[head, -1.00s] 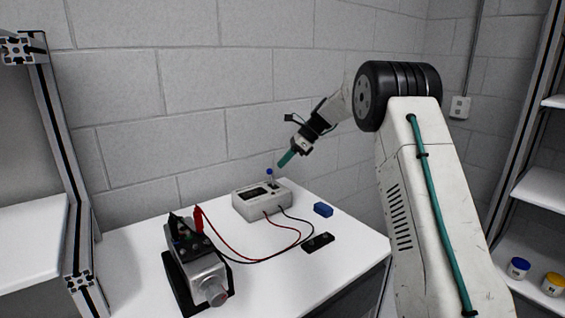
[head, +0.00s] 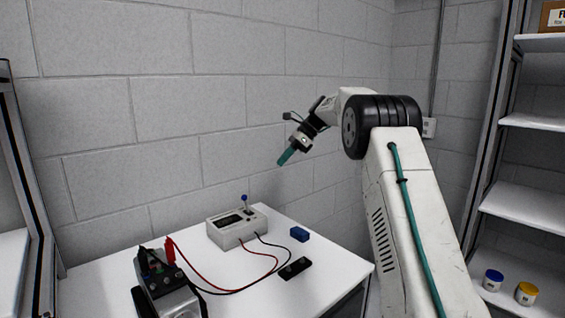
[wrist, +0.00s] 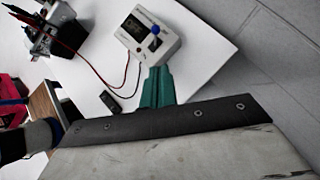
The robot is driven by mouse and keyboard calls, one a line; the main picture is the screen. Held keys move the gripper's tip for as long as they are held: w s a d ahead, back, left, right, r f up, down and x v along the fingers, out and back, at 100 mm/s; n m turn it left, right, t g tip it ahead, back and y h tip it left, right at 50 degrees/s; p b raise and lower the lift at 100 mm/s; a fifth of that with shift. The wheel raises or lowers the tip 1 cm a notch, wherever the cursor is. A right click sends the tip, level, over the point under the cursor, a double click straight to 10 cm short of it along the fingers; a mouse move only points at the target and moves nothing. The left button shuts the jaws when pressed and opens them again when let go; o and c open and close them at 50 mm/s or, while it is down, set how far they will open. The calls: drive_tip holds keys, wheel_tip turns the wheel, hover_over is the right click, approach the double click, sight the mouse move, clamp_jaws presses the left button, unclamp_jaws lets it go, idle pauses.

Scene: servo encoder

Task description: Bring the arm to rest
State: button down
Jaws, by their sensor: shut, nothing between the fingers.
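My gripper (head: 287,156) has green fingers and hangs in the air above the back right of the white table, in front of the block wall. It is shut with nothing between the fingers. In the wrist view its green fingers (wrist: 158,86) show near the middle, pressed together. My arm is bent, with the upper link rising from the lower right and the wrist pointing down to the left in the head view. The gripper is clear of everything on the table.
A white meter box (head: 236,230) with a blue-knobbed lever stands below my gripper. Red and black leads run from it to a servo unit (head: 165,285) at the table's front left. A blue block (head: 299,234) and a black strip (head: 295,268) lie on the table. Shelves (head: 520,205) stand at right.

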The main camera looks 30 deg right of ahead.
idle(0.3)
drive_tip(key=s+f+n+g+h, duration=0.1)
drive_tip(key=s+f+n, duration=0.4)
drive_tip(key=f, duration=0.1)
drive_tip(key=s+a+n+h, duration=0.2)
drive_tip(key=s+a+n, duration=0.4)
drive_tip(key=s, duration=0.9)
drive_tip(key=s+a+n+h, duration=0.2)
drive_tip(key=s+a+n, duration=0.4)
drive_tip(key=s, duration=1)
drive_tip(key=s+a+r+n+h, duration=0.1)
drive_tip(key=s+a+n, duration=0.5)
drive_tip(key=s, duration=1)
drive_tip(key=shift+s+h, duration=0.15)
drive_tip(key=shift+h, duration=0.75)
